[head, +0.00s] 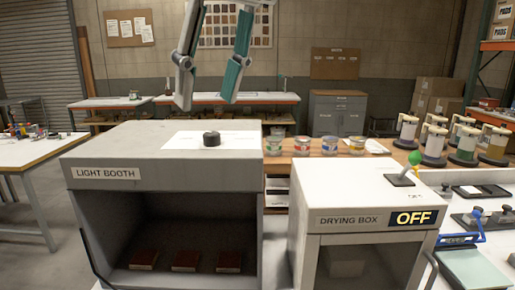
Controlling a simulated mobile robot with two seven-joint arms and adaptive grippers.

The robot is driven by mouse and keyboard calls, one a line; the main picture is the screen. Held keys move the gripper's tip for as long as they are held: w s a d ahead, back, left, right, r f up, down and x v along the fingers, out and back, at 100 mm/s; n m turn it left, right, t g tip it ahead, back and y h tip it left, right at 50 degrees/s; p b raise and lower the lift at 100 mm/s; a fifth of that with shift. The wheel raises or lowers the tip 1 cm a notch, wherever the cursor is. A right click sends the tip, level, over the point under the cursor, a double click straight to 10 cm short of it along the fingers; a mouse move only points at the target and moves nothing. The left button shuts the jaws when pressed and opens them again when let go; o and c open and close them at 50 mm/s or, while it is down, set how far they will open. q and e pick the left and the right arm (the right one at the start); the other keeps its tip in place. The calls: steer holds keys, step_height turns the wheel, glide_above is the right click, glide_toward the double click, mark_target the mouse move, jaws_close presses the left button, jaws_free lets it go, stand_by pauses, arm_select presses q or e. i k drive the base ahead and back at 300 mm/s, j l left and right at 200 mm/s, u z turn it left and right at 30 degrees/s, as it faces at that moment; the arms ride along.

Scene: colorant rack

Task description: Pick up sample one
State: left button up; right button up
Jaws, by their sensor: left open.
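Three small red-brown blocks lie in a row on the floor of the light booth: a left one (143,260), a middle one (186,261) and a right one (229,262). No label shows which is sample one. The grey light booth (200,170) is open at the front, and its inside is dark. My left gripper (206,103) hangs from the top of the view with its two fingers apart and nothing between them. In the picture it is above the booth's top, well apart from the blocks. My right gripper is not in view.
A black knob (211,139) sits on a white sheet (180,139) on the booth. A drying box (340,190) with an OFF sign and a green-tipped lever (414,160) stands to the right. Several paint cans (329,146) and colorant canisters (464,142) stand behind.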

mark_target(144, 259)
steer(key=k, duration=1)
